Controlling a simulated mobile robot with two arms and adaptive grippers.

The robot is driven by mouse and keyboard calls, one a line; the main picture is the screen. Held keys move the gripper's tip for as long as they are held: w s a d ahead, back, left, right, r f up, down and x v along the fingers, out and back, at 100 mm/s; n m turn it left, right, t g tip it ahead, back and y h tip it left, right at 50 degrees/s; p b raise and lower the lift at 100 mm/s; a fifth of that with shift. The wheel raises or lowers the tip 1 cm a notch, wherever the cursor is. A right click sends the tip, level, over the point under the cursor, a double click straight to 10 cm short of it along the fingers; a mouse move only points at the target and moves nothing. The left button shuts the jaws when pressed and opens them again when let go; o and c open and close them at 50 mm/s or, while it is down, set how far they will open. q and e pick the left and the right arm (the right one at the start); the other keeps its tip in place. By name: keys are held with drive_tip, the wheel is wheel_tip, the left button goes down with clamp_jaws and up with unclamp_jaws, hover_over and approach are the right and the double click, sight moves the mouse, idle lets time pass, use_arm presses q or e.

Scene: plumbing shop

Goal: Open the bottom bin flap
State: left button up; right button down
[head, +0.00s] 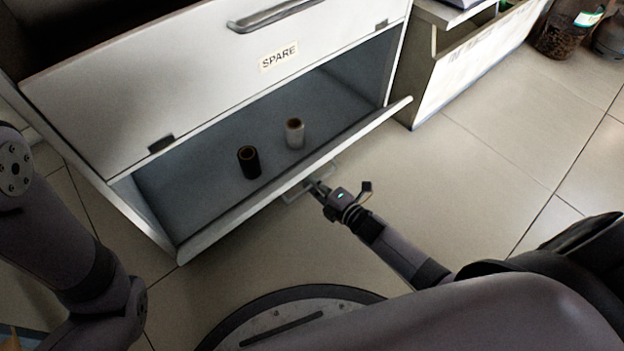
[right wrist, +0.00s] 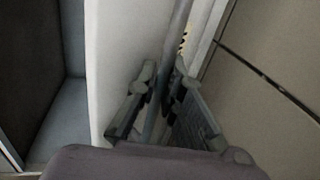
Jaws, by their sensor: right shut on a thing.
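The bottom bin flap (head: 300,181) is tilted outward and down in the head view, and the bin behind it stands open. Inside the bin (head: 200,188), a black roll (head: 249,162) and a white roll (head: 294,134) stand upright on the grey floor. My right gripper (head: 312,186) is at the flap's outer side, shut on the flap handle (head: 293,194). In the right wrist view, the fingers (right wrist: 160,105) close around the thin handle bar (right wrist: 178,30) beside the pale flap edge (right wrist: 108,60). My left arm shows at the left, but its gripper is out of view.
An upper flap labelled SPARE (head: 200,75) is closed above the open bin, with its own bar handle (head: 275,15). Another white unit (head: 465,75) stands to the right. Jars (head: 560,30) sit at the far right. The tiled floor (head: 480,180) at right is clear.

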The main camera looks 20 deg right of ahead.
drive_tip(key=shift+r, duration=0.1)
drive_tip(key=c, duration=1.7)
unclamp_jaws()
drive_tip(key=v, duration=1.2)
drive_tip(key=shift+c, duration=0.4)
